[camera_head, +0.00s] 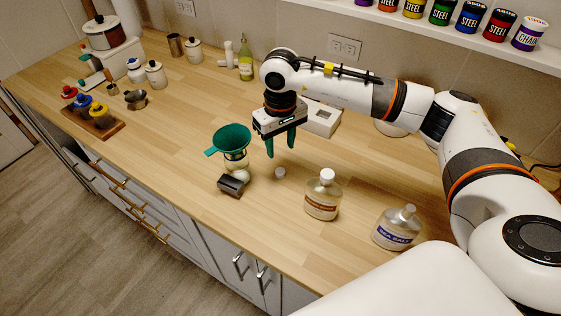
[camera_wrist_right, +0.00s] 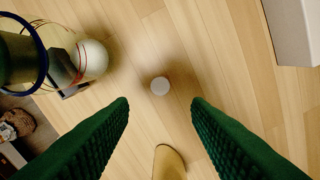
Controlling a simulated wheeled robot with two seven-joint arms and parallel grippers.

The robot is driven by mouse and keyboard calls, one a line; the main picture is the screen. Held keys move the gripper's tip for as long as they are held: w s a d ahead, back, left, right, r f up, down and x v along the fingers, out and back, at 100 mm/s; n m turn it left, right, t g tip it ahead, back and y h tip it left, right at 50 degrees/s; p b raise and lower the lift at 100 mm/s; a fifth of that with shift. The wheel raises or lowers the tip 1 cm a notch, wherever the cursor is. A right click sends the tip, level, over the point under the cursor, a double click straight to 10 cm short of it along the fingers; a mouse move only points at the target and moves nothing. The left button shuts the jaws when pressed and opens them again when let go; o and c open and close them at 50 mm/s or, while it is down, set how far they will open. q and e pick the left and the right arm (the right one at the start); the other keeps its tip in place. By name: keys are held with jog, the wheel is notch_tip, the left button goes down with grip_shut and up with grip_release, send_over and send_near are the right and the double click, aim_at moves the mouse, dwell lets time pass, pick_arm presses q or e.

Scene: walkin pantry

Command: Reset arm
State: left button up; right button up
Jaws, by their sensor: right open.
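My right gripper (camera_head: 281,143) has green fingers and hangs above the wooden counter, pointing down. Its fingers stand apart with nothing between them; they also show in the right wrist view (camera_wrist_right: 160,110). A small white cap (camera_head: 280,173) lies on the counter below it, and shows between and beyond the fingers in the wrist view (camera_wrist_right: 160,86). A green funnel (camera_head: 231,139) sits over a pale jar (camera_head: 237,160) to the left of the gripper, apart from it. My left gripper is in neither view.
A brown-labelled bottle (camera_head: 322,196) and a sea salt bottle (camera_head: 396,228) stand at the counter's front right. A dark block (camera_head: 232,186) lies before the funnel. A white box (camera_head: 320,118) stands behind the gripper. A rack of colourful-topped jars (camera_head: 92,122) is far left. The counter's left middle is clear.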

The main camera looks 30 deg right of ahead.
jog(key=shift+r, duration=1.65)
